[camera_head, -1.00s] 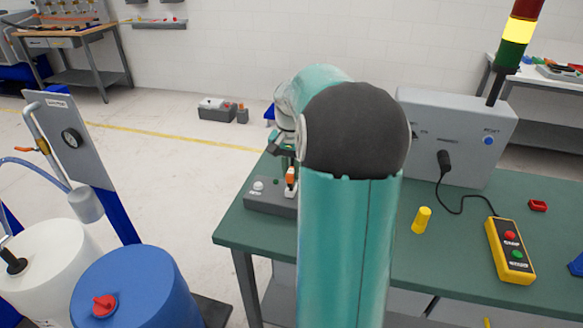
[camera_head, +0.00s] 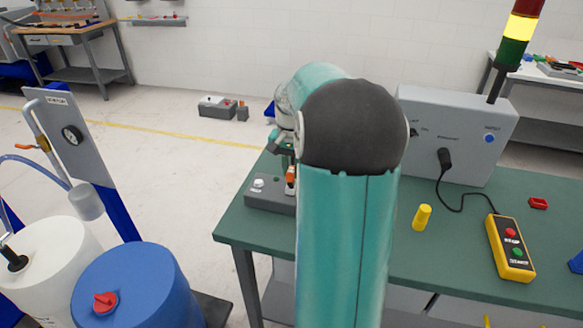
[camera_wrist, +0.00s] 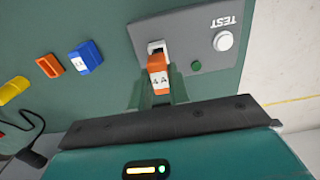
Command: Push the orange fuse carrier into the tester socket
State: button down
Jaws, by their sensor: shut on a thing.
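The orange fuse carrier (camera_wrist: 158,78) has a white label marked "4A" and stands at the socket opening of the grey tester (camera_wrist: 188,30) in the wrist view. My gripper (camera_wrist: 157,92) is shut on the carrier, one finger on each side. The far end of the carrier meets the white-rimmed socket (camera_wrist: 156,46); how deep it sits is hard to tell. The tester has a white TEST button (camera_wrist: 223,40) and a green lamp (camera_wrist: 196,66). In the head view my arm hides part of the tester (camera_head: 262,193), and the carrier (camera_head: 291,176) shows just beside the arm.
A blue block (camera_wrist: 86,57) and a red-orange holder (camera_wrist: 50,64) lie on the green table (camera_head: 380,260). A yellow cylinder (camera_head: 422,217), a yellow button pendant (camera_head: 511,249) and a grey control box (camera_head: 455,135) are to the right. Blue and white drums stand at left.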

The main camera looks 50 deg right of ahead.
aim_at(291, 170)
jog(key=shift+f, duration=1.15)
jog(key=c, duration=1.3)
grip_release()
jog(key=shift+f, duration=0.1)
jog(key=shift+o, duration=0.2)
jog(key=shift+r, duration=3.05)
jog(key=shift+r, duration=0.1)
notch_tip(291, 170, up, 14)
jog(key=shift+a, duration=0.1)
